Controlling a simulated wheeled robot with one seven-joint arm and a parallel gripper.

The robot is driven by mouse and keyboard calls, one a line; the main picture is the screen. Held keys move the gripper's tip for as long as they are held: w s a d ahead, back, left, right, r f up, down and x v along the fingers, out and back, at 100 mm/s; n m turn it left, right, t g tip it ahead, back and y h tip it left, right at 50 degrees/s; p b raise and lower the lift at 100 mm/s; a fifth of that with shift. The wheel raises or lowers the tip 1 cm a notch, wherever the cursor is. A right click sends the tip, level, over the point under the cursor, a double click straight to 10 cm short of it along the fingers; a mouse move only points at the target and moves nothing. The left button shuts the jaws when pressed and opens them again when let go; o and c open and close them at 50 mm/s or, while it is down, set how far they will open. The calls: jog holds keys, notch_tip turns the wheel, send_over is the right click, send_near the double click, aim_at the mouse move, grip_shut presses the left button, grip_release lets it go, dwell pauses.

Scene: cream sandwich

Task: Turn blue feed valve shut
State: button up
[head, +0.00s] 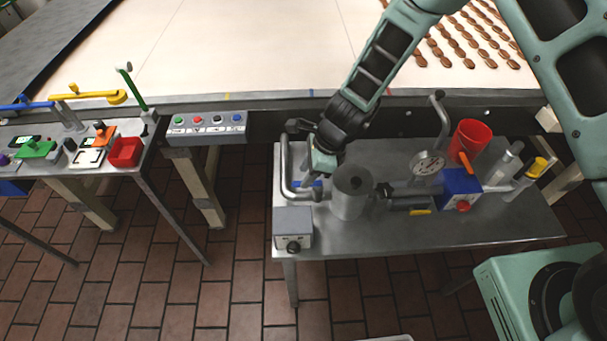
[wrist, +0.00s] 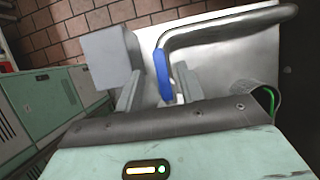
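The blue feed valve handle (head: 314,184) is a small blue lever at the left end of the steel table, beside a bent steel pipe and mostly covered by my gripper. In the wrist view the blue handle (wrist: 162,72) shows as an upright narrow lever. My gripper (head: 317,172) points down over it from behind. In the wrist view my gripper (wrist: 160,88) has its two fingers apart, one on each side of the blue lever. A gap shows on the left side. Contact on the right side cannot be told.
The bent steel pipe (head: 285,165) curves close to my gripper. A steel cylinder (head: 352,197) stands just right, and a grey box with a knob (head: 292,228) in front. A gauge (head: 428,164), blue pump box (head: 460,186) and red bucket (head: 470,141) stand further right. The conveyor (head: 250,45) lies behind.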

jog(key=shift+x, duration=1.2)
grip_shut()
